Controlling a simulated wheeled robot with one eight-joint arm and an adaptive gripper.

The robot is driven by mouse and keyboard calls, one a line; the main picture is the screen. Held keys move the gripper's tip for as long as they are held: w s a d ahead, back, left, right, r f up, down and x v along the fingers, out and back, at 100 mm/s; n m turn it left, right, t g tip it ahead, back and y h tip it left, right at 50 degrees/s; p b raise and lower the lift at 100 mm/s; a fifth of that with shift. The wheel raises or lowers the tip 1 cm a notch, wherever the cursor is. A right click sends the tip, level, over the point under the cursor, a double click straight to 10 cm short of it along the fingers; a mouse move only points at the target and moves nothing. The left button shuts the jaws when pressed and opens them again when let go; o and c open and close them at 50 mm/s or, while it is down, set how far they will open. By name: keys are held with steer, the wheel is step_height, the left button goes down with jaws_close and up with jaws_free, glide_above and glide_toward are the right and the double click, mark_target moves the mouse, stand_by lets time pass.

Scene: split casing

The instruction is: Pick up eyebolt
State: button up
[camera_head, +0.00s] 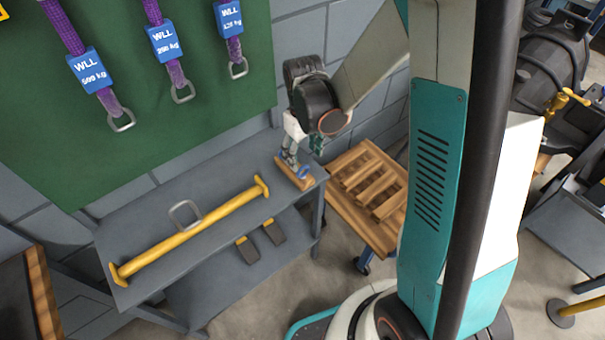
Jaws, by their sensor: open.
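A small blue ring-shaped part (305,172), which looks like the eyebolt, is on a small wooden block (283,167) at the right end of the grey table. My gripper (292,162) points down over the block, with its fingertips just left of the blue part. The fingers are open. They partly cover the block and perhaps some of the blue part. I cannot tell whether the fingers touch it.
A yellow beam (190,233) with a metal loop (184,213) lies along the grey table (150,200). A wooden slatted cart (350,205) stands right of it. A green board (180,120) with purple slings (110,100) hangs behind.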

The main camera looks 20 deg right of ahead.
mark_target(303, 167)
steer(key=shift+w+f+b, duration=0.15)
steer(key=shift+f+b, duration=1.25)
steer(key=shift+f, duration=1.95)
steer(key=shift+c, duration=0.6)
jaws_close()
